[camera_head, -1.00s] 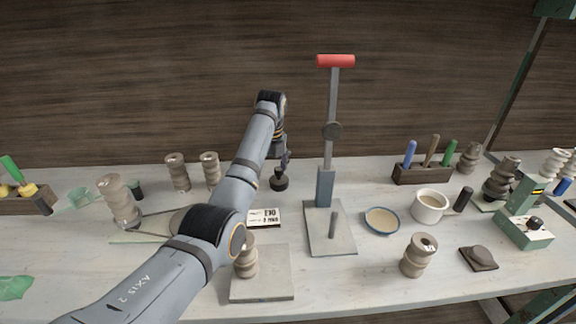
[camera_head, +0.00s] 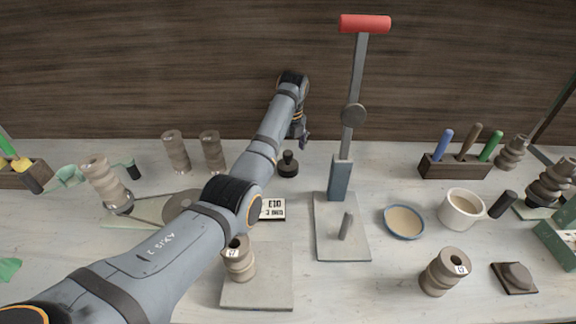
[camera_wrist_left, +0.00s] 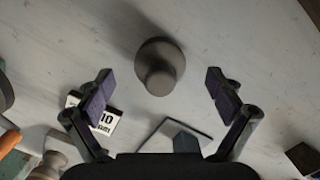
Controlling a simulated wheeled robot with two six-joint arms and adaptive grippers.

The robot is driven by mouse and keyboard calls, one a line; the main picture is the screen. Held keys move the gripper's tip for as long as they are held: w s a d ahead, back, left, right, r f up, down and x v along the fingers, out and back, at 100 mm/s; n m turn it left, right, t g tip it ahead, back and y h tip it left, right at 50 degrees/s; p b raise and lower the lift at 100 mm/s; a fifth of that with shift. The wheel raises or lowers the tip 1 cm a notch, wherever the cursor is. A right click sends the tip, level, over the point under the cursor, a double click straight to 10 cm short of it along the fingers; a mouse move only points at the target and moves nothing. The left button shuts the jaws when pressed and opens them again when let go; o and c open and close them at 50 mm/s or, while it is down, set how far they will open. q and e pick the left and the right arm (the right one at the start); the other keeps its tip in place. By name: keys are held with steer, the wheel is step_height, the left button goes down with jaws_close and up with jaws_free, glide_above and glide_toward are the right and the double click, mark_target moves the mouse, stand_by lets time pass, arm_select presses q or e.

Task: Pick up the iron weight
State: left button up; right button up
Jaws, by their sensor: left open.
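The iron weight (camera_head: 288,166) is a small dark knobbed piece standing upright on the bench behind the white label card. It also shows in the left wrist view (camera_wrist_left: 160,65), with its round body and knob seen from above. My left gripper (camera_head: 302,139) is just above and to the right of the weight in the head view. In the left wrist view my left gripper (camera_wrist_left: 161,90) has its two purple-padded fingers spread wide. The weight lies ahead between their lines, apart from both fingers. My right gripper is not in view.
A lever press with a red handle (camera_head: 365,24) stands right of the weight. The label card (camera_head: 271,209) lies in front. Two clay spools (camera_head: 212,152) stand to the left; a blue-rimmed bowl (camera_head: 404,222) and white cup (camera_head: 460,209) are to the right. The wooden wall is behind.

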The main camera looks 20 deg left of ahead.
mark_target(287, 162)
arm_select(q)
step_height(287, 162, down, 4)
steer(key=shift+f, duration=0.6)
steer(key=shift+c, duration=0.4)
steer(key=c, duration=1.7)
steer(key=shift+w+r, duration=0.1)
steer(key=shift+r, duration=0.05)
steer(key=shift+c, duration=0.7)
steer(key=shift+r+p, duration=0.1)
steer(key=shift+p, duration=0.2)
